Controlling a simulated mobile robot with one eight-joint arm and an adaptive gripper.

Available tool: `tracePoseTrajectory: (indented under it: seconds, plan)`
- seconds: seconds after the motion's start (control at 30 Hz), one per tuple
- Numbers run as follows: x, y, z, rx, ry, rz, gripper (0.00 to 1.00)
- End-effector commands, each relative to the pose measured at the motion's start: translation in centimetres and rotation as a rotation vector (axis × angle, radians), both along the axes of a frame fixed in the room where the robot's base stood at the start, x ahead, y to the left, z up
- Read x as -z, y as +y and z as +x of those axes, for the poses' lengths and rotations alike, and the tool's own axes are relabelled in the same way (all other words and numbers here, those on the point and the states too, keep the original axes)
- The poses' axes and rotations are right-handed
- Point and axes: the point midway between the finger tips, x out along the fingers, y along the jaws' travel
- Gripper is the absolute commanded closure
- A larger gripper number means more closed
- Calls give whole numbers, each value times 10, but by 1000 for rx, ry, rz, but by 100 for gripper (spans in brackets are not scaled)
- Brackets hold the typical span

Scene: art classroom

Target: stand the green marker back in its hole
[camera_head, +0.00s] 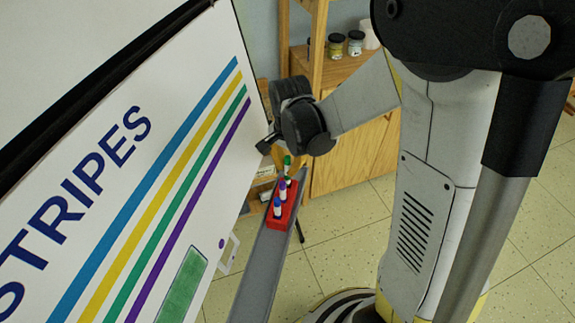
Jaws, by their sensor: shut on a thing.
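The green marker (287,161) shows its green cap just above the far end of the red holder block (286,217). My gripper (280,153) is shut on the green marker, above that far end. The marker's lower end is partly hidden behind the other markers, so I cannot tell whether it is in its hole. A purple-capped marker (282,188) and a blue-capped marker (277,207) stand upright in the holder, nearer to the camera.
The holder sits on a narrow grey ledge (260,275) below a white board (140,170) with coloured stripes. A wooden cabinet (350,155) with jars (355,43) stands behind my arm. Tiled floor is clear.

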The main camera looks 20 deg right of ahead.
Motion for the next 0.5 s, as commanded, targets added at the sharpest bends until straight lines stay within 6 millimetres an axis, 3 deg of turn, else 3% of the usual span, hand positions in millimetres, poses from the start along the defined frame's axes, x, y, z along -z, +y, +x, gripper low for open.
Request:
tracePoseTrajectory:
  seconds: [0.5]
  plan:
    - [35,0,0,0,0,0,100]
